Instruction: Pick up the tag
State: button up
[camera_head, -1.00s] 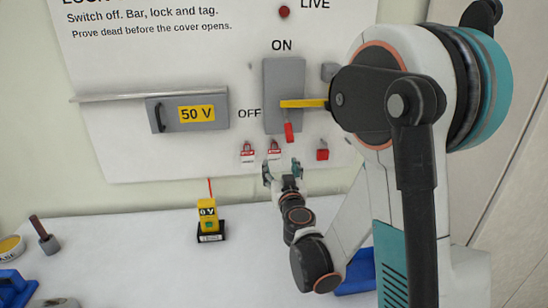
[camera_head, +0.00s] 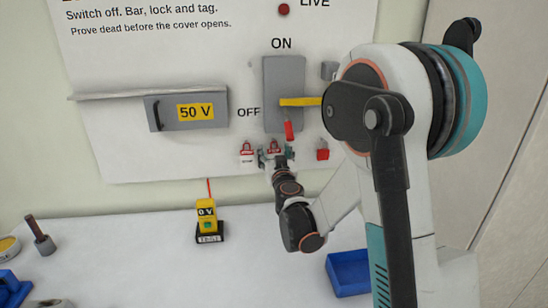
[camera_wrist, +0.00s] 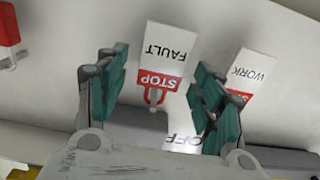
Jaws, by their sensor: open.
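Two white-and-red STOP tags hang from the panel below the switch. The FAULT tag (camera_wrist: 168,55) shows between my gripper's fingers in the wrist view, and its red top shows above my gripper in the head view (camera_head: 274,146). The WORK tag (camera_wrist: 250,72) hangs beside it, outside the right finger in the wrist view, and to the left in the head view (camera_head: 247,153). My gripper (camera_head: 276,156) is open, with teal-padded fingers (camera_wrist: 160,74) on either side of the FAULT tag. Contact with it cannot be told.
A red padlock (camera_head: 322,150) hangs right of the tags. The switch box (camera_head: 284,80) with its yellow handle (camera_head: 300,102) is above. A grey 50 V cover (camera_head: 190,112) is left. A yellow tester (camera_head: 207,215) and a blue tray (camera_head: 347,284) are on the bench below.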

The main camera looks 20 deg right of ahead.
jog(key=c, duration=0.8)
jog(key=shift+c, duration=0.2)
jog(key=shift+r+p, duration=0.35)
jog(key=shift+p, duration=0.05)
jog(key=s+a+b, duration=0.1)
jog(key=s+a, duration=0.2)
jog(key=s, duration=1.4)
jog(key=shift+s+a+f, duration=0.2)
jog(key=shift+f, duration=0.15)
jog(key=shift+b, duration=0.6)
jog(key=shift+w+r+b, duration=0.25)
jog(key=shift+b, duration=0.65)
